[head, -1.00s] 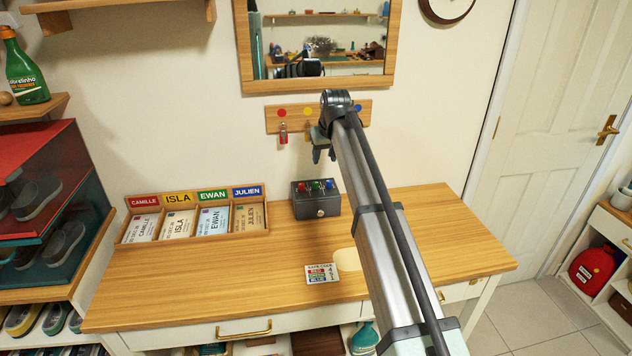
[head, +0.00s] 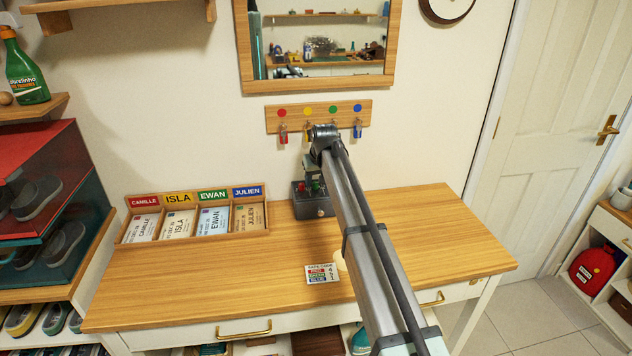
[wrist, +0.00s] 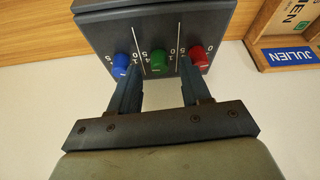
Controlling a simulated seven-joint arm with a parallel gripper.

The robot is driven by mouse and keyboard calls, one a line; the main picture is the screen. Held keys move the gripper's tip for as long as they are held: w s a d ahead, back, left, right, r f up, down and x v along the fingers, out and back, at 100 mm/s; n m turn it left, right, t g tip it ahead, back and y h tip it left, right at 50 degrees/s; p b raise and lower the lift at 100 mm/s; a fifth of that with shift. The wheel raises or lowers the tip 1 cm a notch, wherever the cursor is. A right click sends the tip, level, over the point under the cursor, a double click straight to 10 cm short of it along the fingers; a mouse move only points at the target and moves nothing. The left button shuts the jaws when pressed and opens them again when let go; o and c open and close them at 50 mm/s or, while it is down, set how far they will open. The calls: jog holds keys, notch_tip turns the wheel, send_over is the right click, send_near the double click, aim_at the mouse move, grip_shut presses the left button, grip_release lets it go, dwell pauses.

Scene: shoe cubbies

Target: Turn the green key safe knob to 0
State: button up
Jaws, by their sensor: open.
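The grey key safe (head: 311,206) stands at the back of the wooden desk, with my gripper over its top in the head view. In the wrist view the safe's panel (wrist: 150,22) shows a blue knob (wrist: 120,64), a green knob (wrist: 158,64) and a red knob (wrist: 199,56), with white numbers around them. My gripper (wrist: 157,76) is open, its two fingers on either side of the green knob. A gap shows between the knob and the fingers, so I cannot tell of any contact. The green knob's pointer setting is not clear.
A safe code card (head: 322,273) lies on the desk (head: 220,285). A wooden tray of name cards (head: 130,236) stands left of the safe. A key rack (head: 345,112) hangs on the wall behind. The desk's front left is clear.

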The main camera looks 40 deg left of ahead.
jog(key=shift+w+a+f, duration=0.15)
jog(key=shift+a+f, duration=0.05)
jog(key=shift+f, duration=0.45)
grip_shut()
